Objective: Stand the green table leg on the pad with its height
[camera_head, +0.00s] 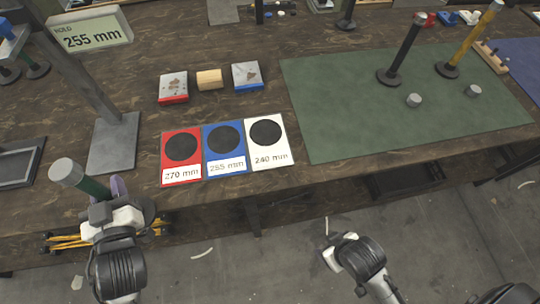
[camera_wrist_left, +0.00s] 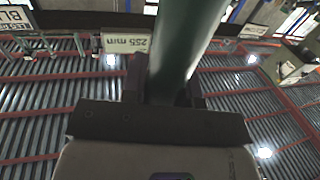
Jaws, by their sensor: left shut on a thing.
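The green table leg (camera_head: 95,187) is in my left gripper (camera_head: 121,207), at the table's front left edge. Its grey cap points to the upper left in the head view. In the left wrist view the green shaft (camera_wrist_left: 186,45) runs between the two dark fingers (camera_wrist_left: 167,85). The gripper hides part of the leg. The gauge display (camera_head: 92,36) reads HOLD 255 mm. The blue pad (camera_head: 226,167) is marked 255 mm, between the red 270 mm pad (camera_head: 181,173) and the white 240 mm pad (camera_head: 270,157). All three black circles are bare. My right gripper (camera_head: 338,246) is low, off the table; its fingers are unclear.
A grey gauge post on a plate (camera_head: 113,143) stands left of the pads. Behind the pads lie a red-edged block (camera_head: 173,87), a wooden block (camera_head: 209,79) and a blue-edged block (camera_head: 247,76). Black (camera_head: 405,48) and yellow (camera_head: 474,40) legs stand on the green mat (camera_head: 340,105).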

